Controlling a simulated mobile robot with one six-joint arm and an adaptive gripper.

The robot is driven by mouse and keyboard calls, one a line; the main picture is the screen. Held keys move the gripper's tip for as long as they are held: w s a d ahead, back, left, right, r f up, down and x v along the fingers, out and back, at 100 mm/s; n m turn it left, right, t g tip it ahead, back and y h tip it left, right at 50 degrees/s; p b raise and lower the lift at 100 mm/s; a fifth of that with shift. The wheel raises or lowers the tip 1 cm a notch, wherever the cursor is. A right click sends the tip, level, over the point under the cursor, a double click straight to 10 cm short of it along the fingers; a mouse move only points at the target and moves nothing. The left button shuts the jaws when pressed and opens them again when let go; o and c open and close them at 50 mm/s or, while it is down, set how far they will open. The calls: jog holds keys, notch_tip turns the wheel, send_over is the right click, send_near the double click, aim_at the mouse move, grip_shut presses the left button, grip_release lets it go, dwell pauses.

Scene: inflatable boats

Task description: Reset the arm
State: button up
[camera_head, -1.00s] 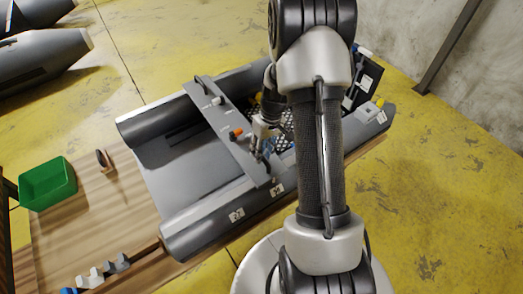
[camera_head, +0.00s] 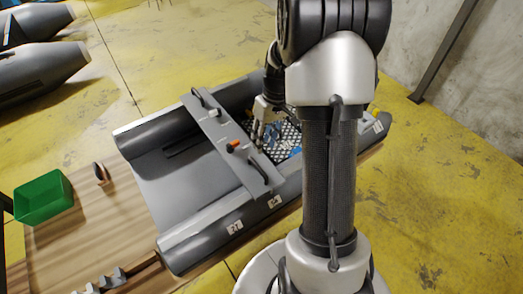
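My gripper (camera_head: 258,138) hangs down over the inside of the grey inflatable boat (camera_head: 165,166), just right of its bench seat (camera_head: 228,140). Its fingers point down above or beside a patterned mesh area (camera_head: 287,135) with blue items in it. The gripper is small in view and partly behind the bench's line. I cannot tell whether the fingers are open or shut, and I see nothing clearly held. My arm stands in front of the boat's right part and hides it.
The boat lies on a wooden table (camera_head: 75,235). A green bin (camera_head: 43,198) and a small brown-handled object (camera_head: 101,173) are at the left. Grey fittings (camera_head: 105,280) sit at the front edge. Other boats (camera_head: 40,72) lie upper left.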

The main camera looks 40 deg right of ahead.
jog(key=shift+d+r, duration=0.15)
jog(key=shift+r, duration=0.6)
jog(key=s+a+r+t+h, duration=0.1)
jog(key=s+a+r, duration=0.2)
jog(key=a+r, duration=0.35)
jog(key=s+a+r+t+h, duration=0.1)
jog(key=s+a+r, duration=0.35)
jog(key=r, duration=0.25)
jog(key=s+a+r+t, duration=0.2)
jog(key=s+a+r, duration=0.2)
jog(key=s+a, duration=0.3)
jog(key=s, duration=0.4)
jog(key=shift+s+a+t, duration=0.3)
jog(key=shift+s+a, duration=0.05)
jog(key=shift+a, duration=0.05)
jog(key=shift+o, duration=0.2)
jog(key=shift+w, duration=0.15)
dwell(0.4)
